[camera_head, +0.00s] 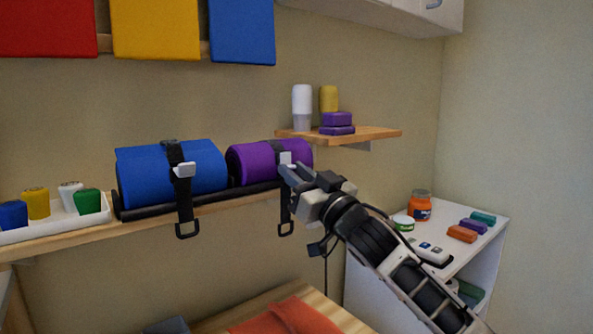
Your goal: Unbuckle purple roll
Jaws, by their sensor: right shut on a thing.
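The purple roll (251,163) lies on a black tray on the wall shelf, right of the blue roll (150,178). A black strap (285,203) with a pale buckle (287,157) goes over the purple roll and hangs down below the shelf edge, ending in a black loop. My right gripper (287,171) reaches in from the lower right, its tips at the front of the purple roll just below the buckle. It is shut on the strap or buckle there; the exact grip is small and partly hidden. My left gripper is not in view.
A small wooden shelf (375,133) with bottles and purple blocks juts out above right. A white tray (97,217) with bottles sits at the left. A white cabinet (490,221) with jars and blocks stands at the right. Below is a wooden surface with orange cloth (290,318).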

